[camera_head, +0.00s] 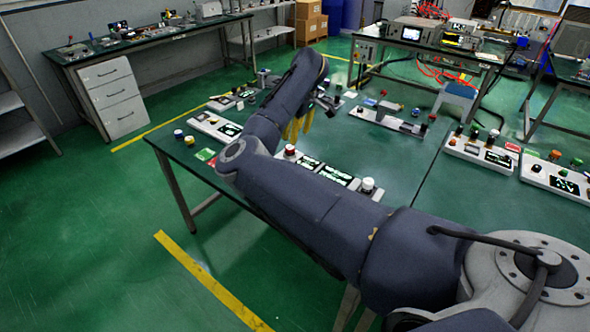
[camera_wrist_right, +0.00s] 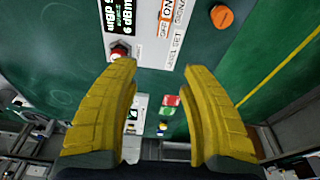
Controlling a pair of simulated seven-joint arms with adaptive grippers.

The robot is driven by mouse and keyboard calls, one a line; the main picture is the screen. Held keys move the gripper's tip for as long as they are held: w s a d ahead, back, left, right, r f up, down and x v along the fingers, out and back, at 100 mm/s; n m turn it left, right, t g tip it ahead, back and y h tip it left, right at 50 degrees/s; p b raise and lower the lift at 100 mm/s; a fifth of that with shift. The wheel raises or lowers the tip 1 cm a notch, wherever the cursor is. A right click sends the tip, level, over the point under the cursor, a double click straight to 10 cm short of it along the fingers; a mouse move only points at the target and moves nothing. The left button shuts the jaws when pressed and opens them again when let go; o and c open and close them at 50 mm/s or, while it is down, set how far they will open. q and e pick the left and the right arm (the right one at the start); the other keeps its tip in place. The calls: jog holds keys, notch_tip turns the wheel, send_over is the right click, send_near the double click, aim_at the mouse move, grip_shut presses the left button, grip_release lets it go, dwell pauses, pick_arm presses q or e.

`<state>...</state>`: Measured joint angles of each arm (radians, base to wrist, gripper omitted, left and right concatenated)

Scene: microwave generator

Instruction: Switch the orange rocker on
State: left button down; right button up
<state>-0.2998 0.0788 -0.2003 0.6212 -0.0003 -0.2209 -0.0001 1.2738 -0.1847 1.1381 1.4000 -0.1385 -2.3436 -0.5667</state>
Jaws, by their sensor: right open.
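My right gripper (camera_head: 298,128) shows yellow fingers over the green-topped bench, partly hidden by my own arm. In the right wrist view its fingers (camera_wrist_right: 159,68) are spread apart with nothing between them. Ahead of them is a white panel (camera_wrist_right: 155,50) with dark displays, a red button (camera_wrist_right: 120,51) and OFF and ON lettering. An orange round part (camera_wrist_right: 221,16) with a dark mark lies to the right of the panel. I cannot tell for certain that it is the orange rocker, or which way it is set. My left gripper is not in view.
Other control panels stand close by on the bench, one with a white knob (camera_head: 367,185) and one at the back (camera_head: 385,118). A small red and green block (camera_wrist_right: 171,106) lies beyond the fingers. A yellow floor line (camera_head: 205,275) runs in front of the bench.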

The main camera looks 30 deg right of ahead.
jog(key=f, duration=0.5)
jog(key=f+g, duration=0.1)
jog(key=f, duration=0.5)
jog(key=a+f+g, duration=0.1)
jog(key=f, duration=0.5)
jog(key=shift+w+m+h, duration=0.3)
jog(key=shift+m+h, duration=0.1)
jog(key=shift+o, duration=0.2)
grip_shut()
